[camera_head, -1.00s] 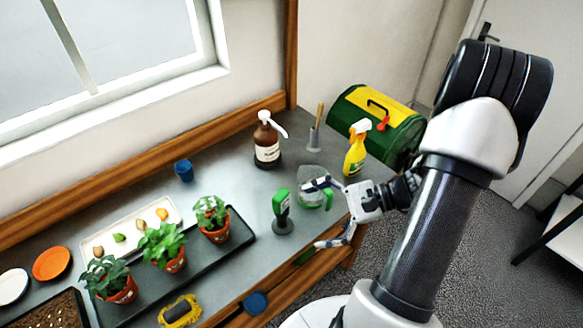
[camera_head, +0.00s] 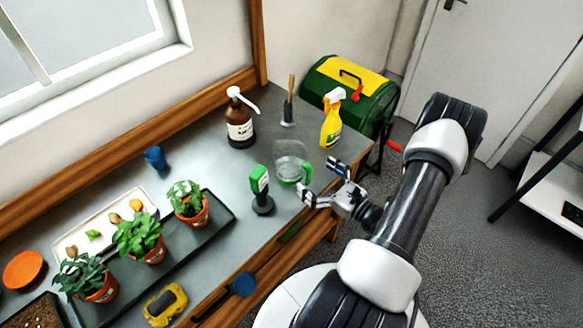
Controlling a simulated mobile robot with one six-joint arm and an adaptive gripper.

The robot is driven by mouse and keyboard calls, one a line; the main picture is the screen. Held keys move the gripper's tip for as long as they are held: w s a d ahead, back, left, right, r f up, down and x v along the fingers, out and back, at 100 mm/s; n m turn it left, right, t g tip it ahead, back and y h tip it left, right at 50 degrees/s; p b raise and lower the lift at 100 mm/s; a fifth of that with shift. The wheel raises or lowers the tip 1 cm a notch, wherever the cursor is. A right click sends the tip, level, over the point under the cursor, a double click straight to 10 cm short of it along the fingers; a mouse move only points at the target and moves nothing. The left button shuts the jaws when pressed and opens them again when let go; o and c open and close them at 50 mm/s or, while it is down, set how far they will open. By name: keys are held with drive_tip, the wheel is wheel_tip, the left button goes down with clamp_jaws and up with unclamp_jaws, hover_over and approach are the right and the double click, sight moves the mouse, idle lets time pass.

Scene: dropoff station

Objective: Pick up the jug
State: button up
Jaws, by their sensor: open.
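The jug (camera_head: 289,164) is clear with a green handle on its right side. It stands upright on the grey bench near the front edge, toward the right end. My gripper (camera_head: 320,178) is open and empty, to the lower right of the jug, with its fingers spread on either side of the handle's direction. I cannot tell whether a finger touches the handle.
A green-headed device on a dark base (camera_head: 260,190) stands close left of the jug. A yellow spray bottle (camera_head: 331,122), a brown pump bottle (camera_head: 240,122) and a green toolbox (camera_head: 350,92) are behind. Potted plants (camera_head: 138,238) stand on a dark tray at left.

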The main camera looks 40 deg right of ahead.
sight(306, 169)
drive_tip(key=w, duration=0.3)
drive_tip(key=shift+w+a, duration=0.2)
drive_tip(key=shift+w, duration=0.1)
drive_tip(key=w, duration=0.1)
drive_tip(key=w+b, duration=0.1)
drive_tip(key=w, duration=0.1)
drive_tip(key=w+a, duration=0.1)
drive_tip(key=shift+w+r+b, duration=0.3)
drive_tip(key=shift+w+b, duration=0.05)
drive_tip(key=shift+b, duration=0.05)
drive_tip(key=shift+w, duration=0.35)
drive_tip(key=shift+r, duration=0.1)
drive_tip(key=c, duration=1.4)
